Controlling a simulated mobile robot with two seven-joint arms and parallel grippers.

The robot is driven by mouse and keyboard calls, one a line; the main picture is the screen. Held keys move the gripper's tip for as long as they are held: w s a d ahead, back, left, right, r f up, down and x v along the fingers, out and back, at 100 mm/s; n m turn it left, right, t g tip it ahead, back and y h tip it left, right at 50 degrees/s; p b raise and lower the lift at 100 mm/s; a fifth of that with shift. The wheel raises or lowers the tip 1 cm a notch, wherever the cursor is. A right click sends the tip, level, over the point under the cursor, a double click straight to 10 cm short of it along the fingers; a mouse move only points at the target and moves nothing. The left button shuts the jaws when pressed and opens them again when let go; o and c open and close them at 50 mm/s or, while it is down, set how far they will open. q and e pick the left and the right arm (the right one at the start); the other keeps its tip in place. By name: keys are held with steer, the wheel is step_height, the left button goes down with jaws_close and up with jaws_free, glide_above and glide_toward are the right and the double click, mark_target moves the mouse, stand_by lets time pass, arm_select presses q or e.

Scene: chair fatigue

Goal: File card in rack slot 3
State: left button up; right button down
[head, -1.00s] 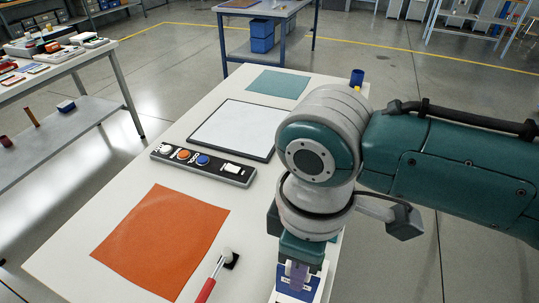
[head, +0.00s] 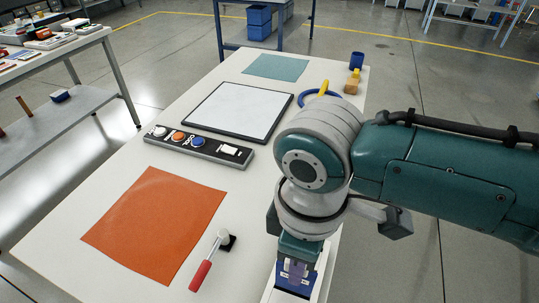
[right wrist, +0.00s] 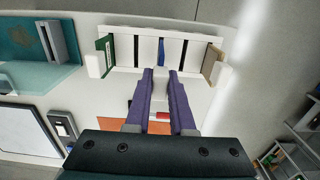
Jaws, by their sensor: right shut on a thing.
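My right gripper (right wrist: 160,74) is shut on a blue card (right wrist: 161,52), seen edge-on between the purple fingertips in the right wrist view. The card lines up with the middle slot of the white rack (right wrist: 122,54) and looks to be in or just above it; how deep I cannot tell. A green card or book (right wrist: 106,54) is at the rack's left end and a brown one (right wrist: 211,62) at its right end, with dark empty slots between. In the head view the right gripper (head: 295,272) points down over the rack at the table's near right edge. My left gripper is not in view.
On the table (head: 130,160) are an orange mat (head: 155,225), a red-handled tool (head: 208,265), a button strip (head: 200,145), a white board (head: 238,108), a teal mat (head: 276,66), a blue ring (head: 308,98) and a blue cup (head: 356,62).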

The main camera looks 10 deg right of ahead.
mark_target(294, 290)
steer(key=shift+p, duration=0.4)
stand_by(0.9)
stand_by(0.5)
steer(key=shift+f, duration=0.55)
stand_by(0.5)
steer(key=shift+f+b, duration=1.4)
steer(key=shift+f, duration=0.05)
steer(key=c, duration=0.7)
jaws_free()
